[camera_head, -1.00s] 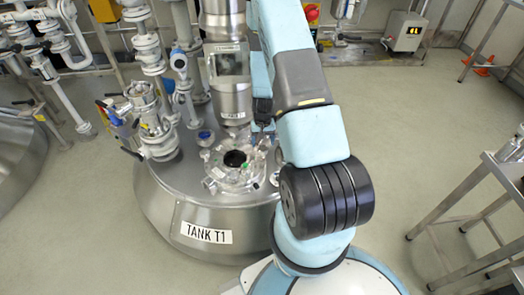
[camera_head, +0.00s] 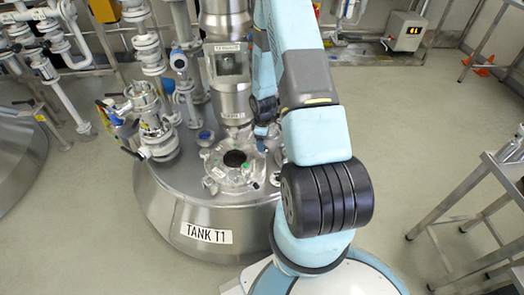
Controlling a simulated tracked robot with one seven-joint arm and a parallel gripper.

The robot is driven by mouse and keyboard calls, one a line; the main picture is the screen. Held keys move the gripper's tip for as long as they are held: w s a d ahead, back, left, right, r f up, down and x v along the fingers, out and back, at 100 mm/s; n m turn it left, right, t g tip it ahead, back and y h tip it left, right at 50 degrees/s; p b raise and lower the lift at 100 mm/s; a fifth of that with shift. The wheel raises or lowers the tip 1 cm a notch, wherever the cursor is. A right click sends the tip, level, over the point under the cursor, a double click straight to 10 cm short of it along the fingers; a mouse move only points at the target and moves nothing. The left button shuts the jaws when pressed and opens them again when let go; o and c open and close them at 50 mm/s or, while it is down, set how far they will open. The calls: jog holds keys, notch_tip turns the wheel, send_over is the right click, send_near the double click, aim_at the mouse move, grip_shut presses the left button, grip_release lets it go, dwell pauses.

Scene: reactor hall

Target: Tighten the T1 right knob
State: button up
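The tank T1 (camera_head: 185,215) stands left of my arm, with its label on the front. On its top is a round flanged port (camera_head: 222,180) with a dark centre and small fittings around its rim. Small fittings (camera_head: 276,178) show at the port's right side; I cannot tell which one is the right knob, or whether it is tight. My arm reaches over and down behind its own links. My gripper (camera_head: 260,146) is small and partly hidden, close to the right rear of the port. I cannot tell its opening or whether it touches anything.
A vertical steel pipe (camera_head: 228,95) with a window rises just behind the port. Valves and pipes (camera_head: 152,120) crowd the tank's left side. A metal frame table (camera_head: 465,215) stands at the right. A control box (camera_head: 405,32) is at the back. The floor between is clear.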

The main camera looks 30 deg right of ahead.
jog(key=n, duration=0.3)
jog(key=shift+n, duration=0.4)
jog(key=shift+f, duration=3.05)
